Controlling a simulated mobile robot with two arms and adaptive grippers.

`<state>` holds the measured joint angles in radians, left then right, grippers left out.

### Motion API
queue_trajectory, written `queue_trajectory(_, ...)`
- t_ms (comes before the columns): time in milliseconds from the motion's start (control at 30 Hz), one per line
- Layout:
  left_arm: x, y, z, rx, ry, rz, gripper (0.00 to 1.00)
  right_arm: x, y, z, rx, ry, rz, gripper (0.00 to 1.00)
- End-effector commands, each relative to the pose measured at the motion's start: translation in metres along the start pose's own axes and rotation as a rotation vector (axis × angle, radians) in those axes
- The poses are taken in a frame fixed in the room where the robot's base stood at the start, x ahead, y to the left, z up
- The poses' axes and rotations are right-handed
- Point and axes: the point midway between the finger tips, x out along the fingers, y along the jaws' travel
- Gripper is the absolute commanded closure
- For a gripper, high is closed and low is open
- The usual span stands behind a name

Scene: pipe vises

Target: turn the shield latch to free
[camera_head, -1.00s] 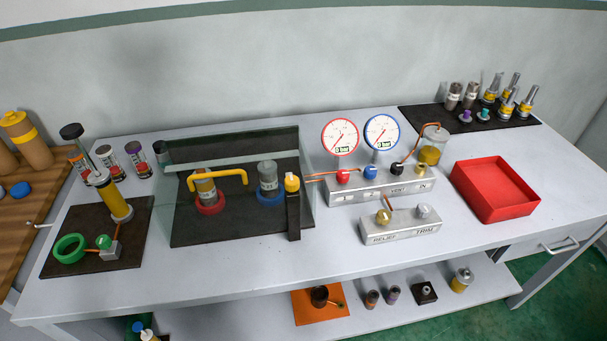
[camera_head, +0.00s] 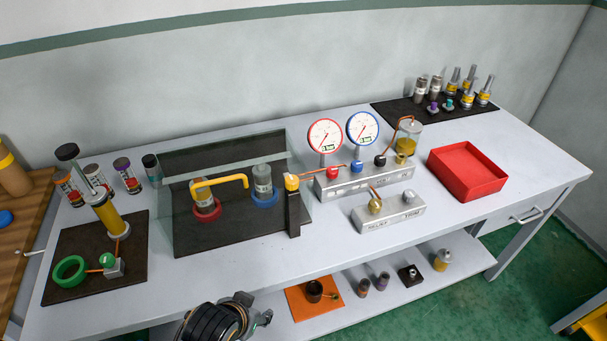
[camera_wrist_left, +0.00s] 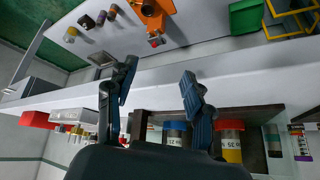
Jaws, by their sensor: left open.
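The shield latch is a yellow knob (camera_head: 291,182) with a white top on a black post (camera_head: 294,213), at the right front corner of the clear shield (camera_head: 240,215). A yellow handle (camera_head: 222,181) is on the shield. My left gripper (camera_head: 257,312) is at the bottom of the head view, in front of the bench edge and well short of the latch. In the left wrist view its two fingers (camera_wrist_left: 157,88) are apart with nothing between them. I cannot make out the latch knob in that view. My right gripper is not in view.
Behind the shield stand two cylinders on a red ring (camera_head: 207,211) and a blue ring (camera_head: 265,200). A gauge manifold (camera_head: 365,182), a relief/trim block (camera_head: 390,215) and a red tray (camera_head: 467,172) are to the right. A pump (camera_head: 108,215) stands at left. A lower shelf holds small parts.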

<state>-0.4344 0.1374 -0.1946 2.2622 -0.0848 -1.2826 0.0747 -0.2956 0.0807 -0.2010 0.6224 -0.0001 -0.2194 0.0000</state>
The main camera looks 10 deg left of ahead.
Motion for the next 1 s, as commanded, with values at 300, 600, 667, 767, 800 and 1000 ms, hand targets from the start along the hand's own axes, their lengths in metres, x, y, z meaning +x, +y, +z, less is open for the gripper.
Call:
queue_trajectory(300,-0.009,0.009,-0.153,0.044,0.463,-0.05,0.48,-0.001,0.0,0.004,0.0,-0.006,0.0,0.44)
queue_trajectory(600,-0.101,0.074,-0.336,0.254,1.147,0.025,0.48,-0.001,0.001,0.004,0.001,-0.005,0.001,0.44)
queue_trajectory(667,-0.136,0.103,-0.368,0.357,1.323,0.082,0.48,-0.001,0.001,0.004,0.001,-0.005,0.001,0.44)
queue_trajectory(767,-0.188,0.158,-0.395,0.582,1.57,0.21,0.48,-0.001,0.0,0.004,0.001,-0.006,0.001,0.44)
queue_trajectory(800,-0.204,0.179,-0.398,0.69,1.647,0.27,0.48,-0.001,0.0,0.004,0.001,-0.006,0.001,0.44)
queue_trajectory(1000,-0.227,0.254,-0.368,1.364,1.753,0.596,0.48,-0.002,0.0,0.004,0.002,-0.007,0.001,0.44)
